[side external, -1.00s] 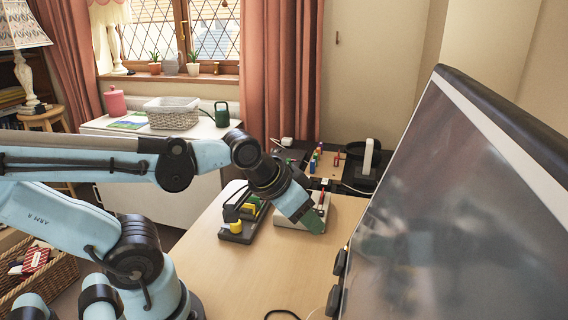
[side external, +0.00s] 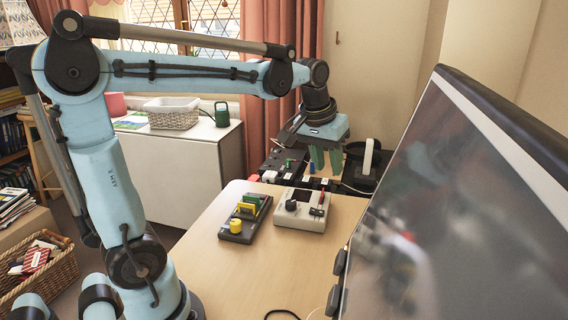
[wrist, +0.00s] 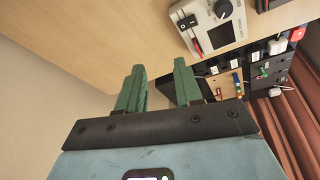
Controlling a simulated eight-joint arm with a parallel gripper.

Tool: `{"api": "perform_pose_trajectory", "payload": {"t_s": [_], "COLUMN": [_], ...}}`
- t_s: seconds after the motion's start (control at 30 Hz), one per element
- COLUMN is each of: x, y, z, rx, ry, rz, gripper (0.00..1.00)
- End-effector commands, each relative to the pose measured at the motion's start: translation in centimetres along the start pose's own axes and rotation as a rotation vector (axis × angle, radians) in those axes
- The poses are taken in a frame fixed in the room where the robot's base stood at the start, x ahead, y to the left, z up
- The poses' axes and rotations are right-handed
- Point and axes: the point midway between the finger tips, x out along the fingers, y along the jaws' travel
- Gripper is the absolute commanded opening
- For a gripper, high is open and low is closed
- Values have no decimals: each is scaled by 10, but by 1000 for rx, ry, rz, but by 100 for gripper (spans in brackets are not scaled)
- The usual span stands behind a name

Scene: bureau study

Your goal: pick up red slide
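The red slide (side external: 322,197) is a small red slider on the right part of the white control box (side external: 300,219), which lies on the wooden table. My gripper (side external: 327,164) hangs in the air above and behind the white box, over the table's far edge. Its two green fingers point down and are apart. In the wrist view the gap between the fingers (wrist: 159,72) is empty. The gripper is clear of the slide.
A dark box with yellow and green parts (side external: 238,229) lies left of the white box. Dark panels with coloured pieces (wrist: 226,80) stand beyond the table's far edge. A large monitor (side external: 455,215) takes up the right side.

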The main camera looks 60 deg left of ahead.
Motion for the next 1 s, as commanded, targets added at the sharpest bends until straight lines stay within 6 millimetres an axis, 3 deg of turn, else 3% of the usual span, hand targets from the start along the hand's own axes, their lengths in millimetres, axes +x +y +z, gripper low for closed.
{"api": "perform_pose_trajectory", "payload": {"t_s": [0.03,0.2,0.43,0.7,1.0], "x": [4,18,45,62,101], "y": [-5,-23,-52,-68,-71], "z": [-14,-50,-83,-94,-83], "rx": [-39,-163,-316,-393,-394], "ry": [-26,-115,-223,-277,-279], "rz": [-12,-51,-100,-126,-127], "gripper": [35,35,35,35,35]}}
